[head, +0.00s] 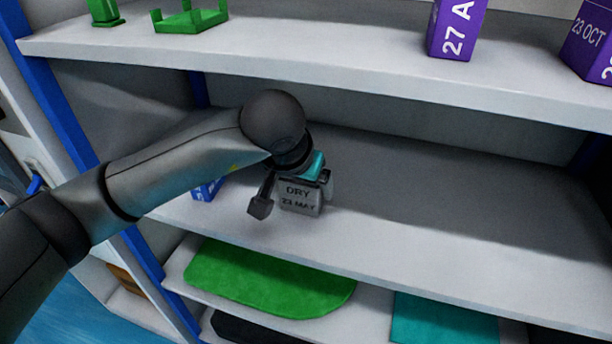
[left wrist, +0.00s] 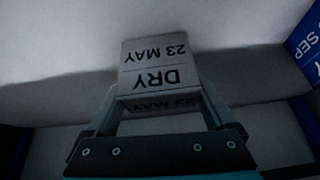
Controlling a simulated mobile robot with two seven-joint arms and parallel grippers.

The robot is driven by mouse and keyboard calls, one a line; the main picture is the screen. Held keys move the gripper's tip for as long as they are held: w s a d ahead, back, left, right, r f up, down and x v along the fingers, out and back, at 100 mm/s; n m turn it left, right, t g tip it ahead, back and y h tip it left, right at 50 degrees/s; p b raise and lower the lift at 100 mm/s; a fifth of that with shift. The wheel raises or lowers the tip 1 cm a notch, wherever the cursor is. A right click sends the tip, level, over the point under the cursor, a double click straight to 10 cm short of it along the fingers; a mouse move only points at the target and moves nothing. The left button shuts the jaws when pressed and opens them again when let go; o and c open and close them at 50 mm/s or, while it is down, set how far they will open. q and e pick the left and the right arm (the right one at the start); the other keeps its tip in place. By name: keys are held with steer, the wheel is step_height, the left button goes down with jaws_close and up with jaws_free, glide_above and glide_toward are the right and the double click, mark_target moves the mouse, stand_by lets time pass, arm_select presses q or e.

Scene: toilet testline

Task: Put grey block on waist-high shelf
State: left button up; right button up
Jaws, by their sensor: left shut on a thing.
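The grey block (head: 302,197), marked "DRY 23 MAY", is at the middle shelf (head: 420,235), near its front edge. My left gripper (head: 293,194) is shut on the block, with a finger on either side. In the left wrist view the grey block (left wrist: 160,72) shows its lettering upside down between the fingers of the left gripper (left wrist: 160,100). I cannot tell whether its underside touches the shelf. My right gripper is not in view.
A blue block (head: 208,189) stands on the middle shelf to the left, partly hidden by my arm. The shelf is clear to the right. The upper shelf (head: 330,50) holds purple blocks (head: 455,28) and a green stand (head: 190,20). Green (head: 265,280) and teal (head: 440,318) pieces lie below.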

arm_select(q)
steer(key=shift+w+f, duration=0.1)
steer(key=shift+f, duration=0.05)
steer(key=o, duration=1.4)
steer(key=shift+o, duration=0.2)
steer(key=shift+v, duration=0.9)
steer(key=s+a, duration=0.1)
steer(key=s, duration=0.2)
steer(key=s+a, duration=0.1)
steer(key=s, duration=0.2)
steer(key=s+a, duration=0.1)
steer(key=s, duration=0.2)
steer(key=shift+s+a+f, duration=0.1)
steer(key=shift+s+f, duration=0.05)
steer(key=shift+s, duration=0.15)
steer(key=shift+s+a, duration=0.25)
steer(key=shift+s, duration=0.5)
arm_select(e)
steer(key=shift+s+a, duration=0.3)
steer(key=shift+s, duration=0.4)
